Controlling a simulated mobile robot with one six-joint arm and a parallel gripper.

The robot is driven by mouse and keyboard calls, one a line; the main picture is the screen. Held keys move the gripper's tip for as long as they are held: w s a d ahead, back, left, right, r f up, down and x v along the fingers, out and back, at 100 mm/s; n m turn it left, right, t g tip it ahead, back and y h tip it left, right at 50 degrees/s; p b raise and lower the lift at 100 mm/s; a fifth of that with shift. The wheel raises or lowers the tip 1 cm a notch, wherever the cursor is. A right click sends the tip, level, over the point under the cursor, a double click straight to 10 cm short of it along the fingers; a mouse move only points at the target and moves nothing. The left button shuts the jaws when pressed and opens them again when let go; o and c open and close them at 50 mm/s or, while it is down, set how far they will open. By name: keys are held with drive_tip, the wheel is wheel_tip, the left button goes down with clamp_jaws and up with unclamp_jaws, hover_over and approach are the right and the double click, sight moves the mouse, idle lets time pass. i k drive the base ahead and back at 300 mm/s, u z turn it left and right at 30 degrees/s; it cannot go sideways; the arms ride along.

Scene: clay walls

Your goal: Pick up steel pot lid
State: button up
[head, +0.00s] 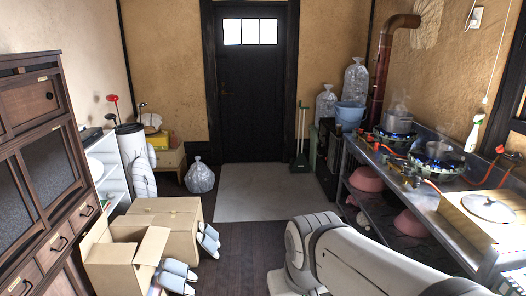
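A round steel pot lid (487,208) with a small knob on top lies on a light wooden board (459,222) at the right end of the steel counter in the head view. Part of my white and grey arm crosses the lower middle and right of the picture, to the left of and below the lid. My gripper is not in view, so I cannot see whether it is open or what it holds.
The steel counter (468,238) runs along the right wall, with two gas burners carrying pots (397,117) and orange hoses. A spray bottle (474,133) stands behind. Open cardboard boxes (125,262) and slippers (178,270) lie left.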

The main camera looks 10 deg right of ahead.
sight(489, 208)
drive_tip(key=z, duration=0.3)
drive_tip(key=i, duration=1.6)
drive_tip(key=z, duration=1.35)
drive_tip(key=i, duration=1.05)
drive_tip(key=z, duration=1)
drive_tip(key=i, duration=0.6)
drive_tip(key=z, duration=0.3)
